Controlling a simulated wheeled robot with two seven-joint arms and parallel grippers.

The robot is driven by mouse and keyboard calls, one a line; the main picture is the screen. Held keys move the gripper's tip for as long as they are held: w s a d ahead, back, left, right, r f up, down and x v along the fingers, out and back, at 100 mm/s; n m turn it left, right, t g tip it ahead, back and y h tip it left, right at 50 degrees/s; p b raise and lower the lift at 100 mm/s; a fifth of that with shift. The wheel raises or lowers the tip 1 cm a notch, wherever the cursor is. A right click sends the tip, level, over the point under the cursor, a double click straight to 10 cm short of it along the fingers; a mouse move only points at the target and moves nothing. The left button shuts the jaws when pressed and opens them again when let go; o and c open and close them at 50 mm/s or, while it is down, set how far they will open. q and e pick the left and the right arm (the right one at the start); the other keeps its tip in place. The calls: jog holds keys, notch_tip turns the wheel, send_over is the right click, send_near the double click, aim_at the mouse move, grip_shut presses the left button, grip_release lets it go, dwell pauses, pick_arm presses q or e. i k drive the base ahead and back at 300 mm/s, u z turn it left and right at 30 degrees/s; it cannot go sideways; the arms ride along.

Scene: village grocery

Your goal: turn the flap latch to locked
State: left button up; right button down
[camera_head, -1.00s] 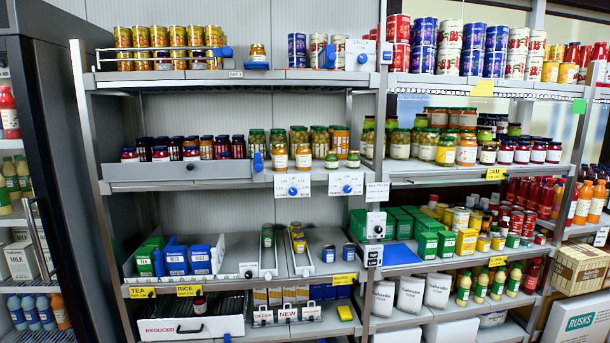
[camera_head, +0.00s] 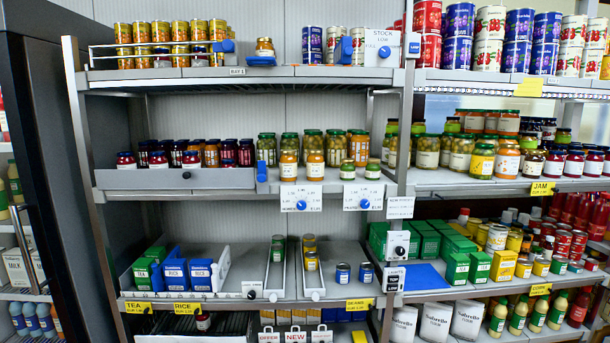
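No part is clearly marked as the flap latch. A grey front panel (camera_head: 160,179) closes the front of the middle shelf before dark jars and has a small dark knob (camera_head: 187,175). A blue lever (camera_head: 262,171) stands upright at its right end. White plates below hold round blue knobs, one left (camera_head: 301,205) and one right (camera_head: 364,204). Two white plates with black knobs, an upper one (camera_head: 399,251) and a lower one (camera_head: 391,279), are on the post. Their lettering is too small to read. Neither of my grippers is in view.
A dark cabinet (camera_head: 60,150) stands at the left. The top shelf has a blue clip (camera_head: 345,49) and a STOCK LOW/FULL plate (camera_head: 383,50). The lower shelf holds green and blue boxes, cans and dividers with black knobs (camera_head: 251,294).

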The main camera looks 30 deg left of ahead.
aim_at(262, 175)
jog(key=u, duration=0.05)
jog(key=i, duration=0.95)
jog(key=u, duration=0.25)
